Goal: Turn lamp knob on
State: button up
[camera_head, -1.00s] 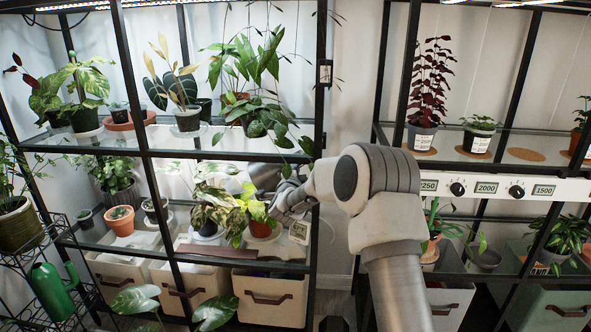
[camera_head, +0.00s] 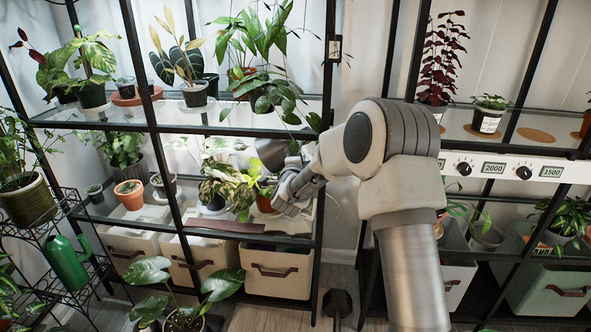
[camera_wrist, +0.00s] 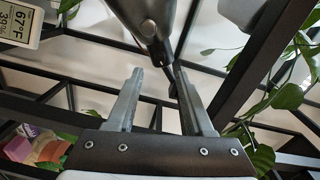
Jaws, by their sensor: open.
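A grey, cone-shaped metal lamp (camera_wrist: 145,22) hangs down at the top of the wrist view, with a small dark piece (camera_wrist: 158,55) at its narrow end. I cannot tell for sure which part is the knob. My gripper (camera_wrist: 158,72) is open and empty. Its two fingertips lie on either side of the lamp's narrow end, close to it; I cannot tell if they touch. In the head view my gripper is inside the left rack's lower bay, mostly hidden by my arm. The dark rounded lamp (camera_head: 271,153) shows there beside my wrist.
Leafy plants (camera_head: 228,186) stand close left of my wrist. A black rack post (camera_head: 320,210) is just right of it. A display (camera_wrist: 20,22) reading 67°F shows in the wrist view. A white dial panel (camera_head: 510,166) is on the right rack. Storage bins (camera_head: 279,273) sit below.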

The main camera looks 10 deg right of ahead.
jog(key=p+v, duration=0.1)
jog(key=v, duration=1)
jog(key=shift+s+p, duration=0.4)
jog(key=s+a+r+n+g+y, duration=0.35)
jog(key=s+r+n+y, duration=0.25)
jog(key=s+r+n, duration=0.3)
jog(key=s+d+n+g, duration=0.3)
jog(key=s, duration=0.6)
jog(key=s+d+n+g+h, duration=0.1)
jog(key=s+d+n+g, duration=0.15)
jog(key=s, duration=0.65)
jog(key=s+d+n+g, duration=0.2)
jog(key=s+n, duration=0.2)
jog(key=s, duration=0.5)
notch_tip(320, 180, up, 24)
jog(key=p, duration=2.5)
jog(key=shift+s+d+r, duration=0.15)
jog(key=shift+s+d, duration=0.2)
